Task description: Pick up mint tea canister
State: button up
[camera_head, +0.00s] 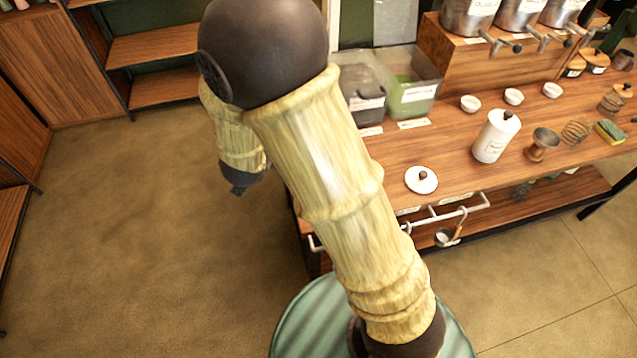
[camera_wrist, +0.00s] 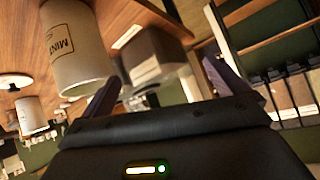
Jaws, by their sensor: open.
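The mint tea canister (camera_wrist: 75,40) is white, with "MINT" in dark letters on its side, and shows large at the upper left of the wrist view. In that view, the picture is turned so its lettering is upside down. My gripper (camera_wrist: 172,88) is open and empty; the canister lies to the left of its left finger, not between the fingers. In the head view my arm covers the gripper's fingers and I cannot make out the mint canister. A white lid (camera_head: 421,180) with a dark knob lies on the wooden counter (camera_head: 450,150).
Another white canister (camera_head: 494,137) stands right of the lid. Two translucent bins (camera_head: 410,95) stand at the back left of the counter. Small white bowls (camera_head: 470,103), a dark cup (camera_head: 541,145) and a sponge (camera_head: 610,132) are farther right. A rail (camera_head: 445,213) runs along the front edge.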

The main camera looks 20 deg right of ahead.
jog(key=s+a+f+m+h+b, duration=0.2)
jog(key=s+f+m+h+b, duration=0.2)
jog(key=s+f+h+b, duration=0.6)
jog(key=shift+s+a+f+m+h+b, duration=0.4)
jog(key=shift+f+h+b, duration=0.1)
jog(key=shift+f+h, duration=0.25)
jog(key=shift+w, duration=0.1)
jog(key=x, duration=1.2)
jog(key=shift+d+r, duration=0.1)
jog(key=shift+b, duration=0.3)
jog(key=x, duration=0.5)
jog(key=shift+d+f, duration=0.2)
jog(key=shift+f, duration=0.05)
